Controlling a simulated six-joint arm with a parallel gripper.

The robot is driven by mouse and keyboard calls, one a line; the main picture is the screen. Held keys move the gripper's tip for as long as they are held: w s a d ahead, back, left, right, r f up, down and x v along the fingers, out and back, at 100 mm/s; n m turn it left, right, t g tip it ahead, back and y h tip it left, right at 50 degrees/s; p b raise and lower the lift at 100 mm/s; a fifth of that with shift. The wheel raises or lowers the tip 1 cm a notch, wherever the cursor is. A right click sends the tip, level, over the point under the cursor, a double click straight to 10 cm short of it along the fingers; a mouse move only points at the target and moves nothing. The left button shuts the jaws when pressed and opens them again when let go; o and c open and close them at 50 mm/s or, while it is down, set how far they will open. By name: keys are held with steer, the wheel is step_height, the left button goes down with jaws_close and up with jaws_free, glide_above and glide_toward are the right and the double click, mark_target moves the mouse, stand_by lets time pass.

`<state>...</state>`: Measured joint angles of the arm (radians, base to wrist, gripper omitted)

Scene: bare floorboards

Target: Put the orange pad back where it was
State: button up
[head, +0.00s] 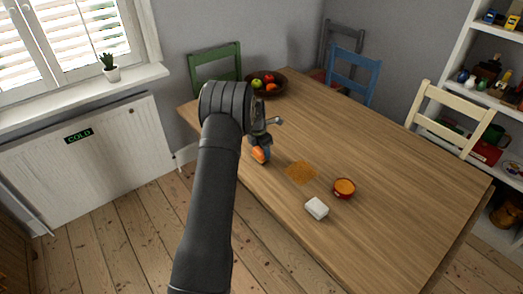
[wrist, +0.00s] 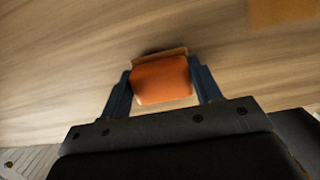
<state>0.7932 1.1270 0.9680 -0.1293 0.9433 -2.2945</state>
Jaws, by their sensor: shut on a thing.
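The orange pad (wrist: 161,80) is between the two dark fingers of my gripper (wrist: 161,74), which is shut on it, in the wrist view. A tan-brown edge shows along the pad's far side. In the head view the pad (head: 260,155) hangs below my gripper (head: 259,145), over the table's left side near its edge. A dark shadow lies close behind the pad in the wrist view. I cannot tell whether the pad touches the table. My arm hides part of the table's left edge.
On the wooden table (head: 400,200), an orange-brown patch (head: 301,172) lies right of the pad. A red bowl with orange contents (head: 344,188) and a white block (head: 316,208) are nearer the front. A fruit bowl (head: 283,88) stands at the far end. The right side is clear.

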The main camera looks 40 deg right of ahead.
mark_target(258, 151)
steer(key=shift+f, duration=0.2)
steer(key=o, duration=1)
steer(key=shift+o, duration=0.2)
step_height(258, 151, up, 12)
steer(key=a, duration=0.1)
steer(key=shift+a, duration=0.4)
steer(key=f, duration=0.4)
steer(key=d+f, duration=0.1)
steer(key=f, duration=0.2)
steer(key=d+f, duration=0.1)
steer(key=f, duration=0.3)
steer(key=shift+f, duration=0.35)
steer(key=shift+a+r, duration=0.1)
steer(key=shift+r, duration=1.8)
